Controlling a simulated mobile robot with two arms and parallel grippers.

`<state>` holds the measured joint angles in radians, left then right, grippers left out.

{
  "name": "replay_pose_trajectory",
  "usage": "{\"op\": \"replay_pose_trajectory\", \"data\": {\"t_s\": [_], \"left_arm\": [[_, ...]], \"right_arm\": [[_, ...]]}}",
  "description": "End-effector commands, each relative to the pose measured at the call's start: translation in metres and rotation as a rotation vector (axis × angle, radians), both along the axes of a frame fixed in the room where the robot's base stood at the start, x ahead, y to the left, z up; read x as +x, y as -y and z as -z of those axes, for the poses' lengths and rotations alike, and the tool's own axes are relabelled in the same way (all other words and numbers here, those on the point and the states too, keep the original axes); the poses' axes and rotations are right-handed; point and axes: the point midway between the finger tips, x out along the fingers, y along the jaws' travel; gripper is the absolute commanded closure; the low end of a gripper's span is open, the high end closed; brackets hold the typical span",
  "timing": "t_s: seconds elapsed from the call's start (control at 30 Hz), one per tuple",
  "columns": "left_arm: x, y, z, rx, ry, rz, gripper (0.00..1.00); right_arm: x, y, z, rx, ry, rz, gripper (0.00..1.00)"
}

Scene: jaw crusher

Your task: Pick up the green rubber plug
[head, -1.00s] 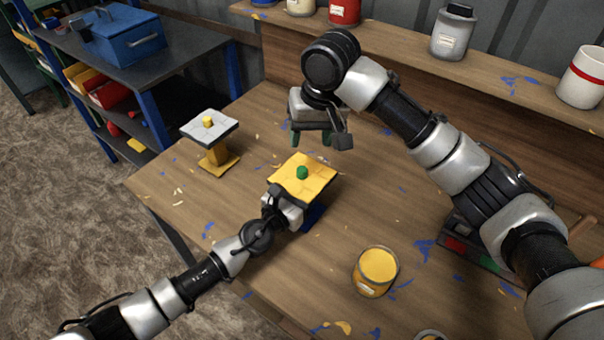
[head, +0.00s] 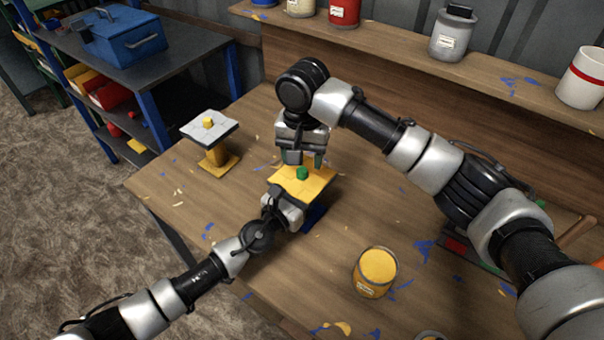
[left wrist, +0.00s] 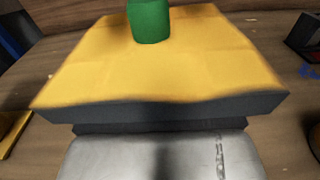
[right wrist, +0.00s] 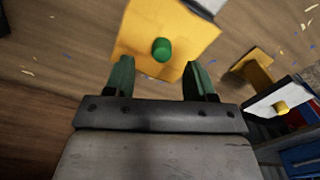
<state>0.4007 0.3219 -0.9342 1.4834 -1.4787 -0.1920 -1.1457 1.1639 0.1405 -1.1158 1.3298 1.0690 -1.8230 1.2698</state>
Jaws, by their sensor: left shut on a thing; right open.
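The green rubber plug (head: 302,173) stands upright on the yellow top of a stand (head: 322,186) with a blue base. The plug also shows in the left wrist view (left wrist: 150,21) and the right wrist view (right wrist: 161,49). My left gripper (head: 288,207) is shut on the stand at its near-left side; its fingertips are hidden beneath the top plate. My right gripper (head: 304,160) is open and empty, just behind and above the plug. In the right wrist view the plug appears ahead of the gap between the green fingers, apart from both.
A yellow can (head: 376,273) stands front right. A shelf with containers runs along the back. Bare bench (head: 170,195) lies at the left.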

Motion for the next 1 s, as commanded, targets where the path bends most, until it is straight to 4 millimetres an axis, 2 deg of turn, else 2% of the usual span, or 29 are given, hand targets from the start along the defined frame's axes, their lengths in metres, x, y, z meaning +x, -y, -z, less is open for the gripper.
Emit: {"op": "replay_pose_trajectory", "data": {"t_s": [0.1,0.23,0.53,0.87,0.9,1.0], "left_arm": [[0.000,0.000,0.000,0.000,0.000,-0.001,0.99],[0.000,0.000,0.000,0.000,0.000,-0.001,0.99],[0.000,0.000,0.000,0.000,0.000,-0.001,0.99],[0.000,0.000,0.000,0.000,0.000,-0.001,0.99],[0.000,0.000,0.000,0.000,0.000,-0.001,0.99],[0.000,0.000,0.000,0.000,0.000,-0.001,0.99]], "right_arm": [[0.001,-0.002,0.021,-0.002,-0.003,0.001,0.45],[0.001,-0.002,0.036,-0.001,-0.002,0.001,0.45],[0.001,-0.002,0.042,0.000,-0.001,0.000,0.45],[0.001,-0.002,0.041,0.000,-0.001,-0.001,0.94],[0.001,-0.002,0.041,0.000,-0.001,-0.001,0.97],[0.001,-0.002,0.041,0.000,-0.001,-0.001,0.98]]}}
